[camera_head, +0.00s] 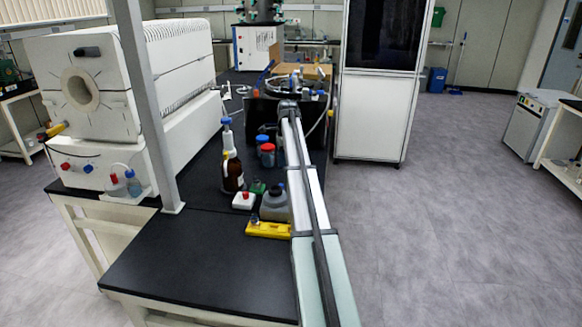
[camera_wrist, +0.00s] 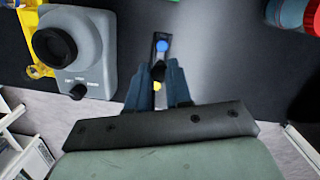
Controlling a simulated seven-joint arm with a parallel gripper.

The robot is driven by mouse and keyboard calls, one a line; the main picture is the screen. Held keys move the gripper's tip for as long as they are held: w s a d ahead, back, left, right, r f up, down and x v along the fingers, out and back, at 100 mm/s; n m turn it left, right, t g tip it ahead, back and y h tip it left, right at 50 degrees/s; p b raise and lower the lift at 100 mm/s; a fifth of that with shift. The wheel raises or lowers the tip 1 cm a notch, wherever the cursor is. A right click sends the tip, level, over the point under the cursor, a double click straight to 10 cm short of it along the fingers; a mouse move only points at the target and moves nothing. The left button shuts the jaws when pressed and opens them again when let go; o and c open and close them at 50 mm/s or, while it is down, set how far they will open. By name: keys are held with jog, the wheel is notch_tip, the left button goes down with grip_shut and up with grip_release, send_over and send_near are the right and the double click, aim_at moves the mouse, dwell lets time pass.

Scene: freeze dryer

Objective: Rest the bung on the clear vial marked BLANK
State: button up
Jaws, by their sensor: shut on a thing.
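In the wrist view my gripper (camera_wrist: 158,70) points away from the camera, its two blue-grey fingers close together. It is shut on a small dark piece, probably the bung (camera_wrist: 158,71), mostly hidden between the fingertips. Just beyond the tips is a narrow black block (camera_wrist: 161,38) with a round blue spot (camera_wrist: 162,46). A small yellow spot (camera_wrist: 157,86) shows between the fingers. I cannot make out the clear vial or a BLANK label in either view. In the head view I cannot make out the gripper's fingers.
A grey device with a black knob (camera_wrist: 72,50) stands left of the gripper in the wrist view, beside a yellow item (camera_wrist: 37,70). A red-topped container (camera_wrist: 312,18) is at upper right. In the head view, a brown bottle (camera_head: 233,175) stands on the black bench (camera_head: 190,262); its near end is clear.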

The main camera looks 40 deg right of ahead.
jog(key=w+a+r+n, duration=0.3)
jog(key=w+a+n, duration=0.1)
jog(key=w+a, duration=0.35)
jog(key=shift+g, duration=0.3)
jog(key=shift+s+a+f, duration=0.1)
jog(key=shift+s+f, duration=0.05)
jog(key=shift+f, duration=0.95)
jog(key=shift+s+a+f, duration=0.1)
jog(key=shift+a+f, duration=0.05)
jog(key=shift+f, duration=0.95)
jog(key=shift+s+a+f, duration=0.1)
jog(key=shift+s+f, duration=0.05)
jog(key=shift+f, duration=0.95)
jog(key=shift+f, duration=0.65)
jog(key=o, duration=1.3)
jog(key=shift+r, duration=0.2)
jog(key=shift+r, duration=2.8)
